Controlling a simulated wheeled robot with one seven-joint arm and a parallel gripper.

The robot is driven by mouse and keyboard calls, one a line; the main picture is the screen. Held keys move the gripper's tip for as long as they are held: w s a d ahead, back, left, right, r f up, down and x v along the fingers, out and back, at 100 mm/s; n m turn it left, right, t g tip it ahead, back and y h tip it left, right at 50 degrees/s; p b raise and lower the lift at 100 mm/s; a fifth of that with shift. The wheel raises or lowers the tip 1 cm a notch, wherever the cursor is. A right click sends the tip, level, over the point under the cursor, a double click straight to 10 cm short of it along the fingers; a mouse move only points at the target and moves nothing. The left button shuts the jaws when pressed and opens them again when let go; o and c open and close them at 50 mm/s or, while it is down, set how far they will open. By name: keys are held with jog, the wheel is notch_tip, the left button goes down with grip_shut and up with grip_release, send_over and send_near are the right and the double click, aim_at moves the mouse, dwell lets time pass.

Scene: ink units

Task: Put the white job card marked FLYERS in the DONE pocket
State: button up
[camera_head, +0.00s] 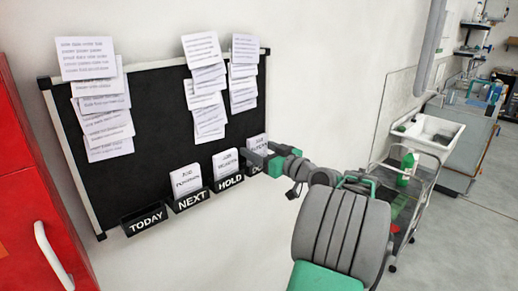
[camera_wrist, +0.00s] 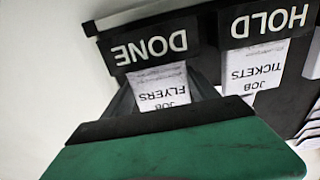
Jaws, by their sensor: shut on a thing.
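The white FLYERS job card (camera_wrist: 162,88) appears upside down in the wrist view, between the two dark fingers of my gripper (camera_wrist: 160,98). Its lower end meets the rim of the black DONE pocket (camera_wrist: 112,57) and seems to go behind the front. How deep it sits is hidden. In the head view the card (camera_head: 257,142) stands upright above the DONE pocket (camera_head: 256,170), whose label is partly covered by my gripper (camera_head: 262,157). My gripper is shut on the card.
The HOLD pocket (camera_head: 229,183) holds the TICKETS card (camera_head: 225,163). The NEXT pocket (camera_head: 190,202) holds another card (camera_head: 186,180); the TODAY pocket (camera_head: 145,219) shows none. Papers hang on the black board (camera_head: 155,130). A red cabinet (camera_head: 30,190) stands left, a trolley (camera_head: 425,170) right.

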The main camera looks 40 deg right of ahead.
jog(key=shift+f+b, duration=0.35)
jog(key=shift+f, duration=0.1)
jog(key=o, duration=1.4)
jog(key=shift+r, duration=0.1)
jog(key=shift+c, duration=0.2)
jog(key=shift+r+p, duration=0.2)
jog(key=shift+p, duration=0.15)
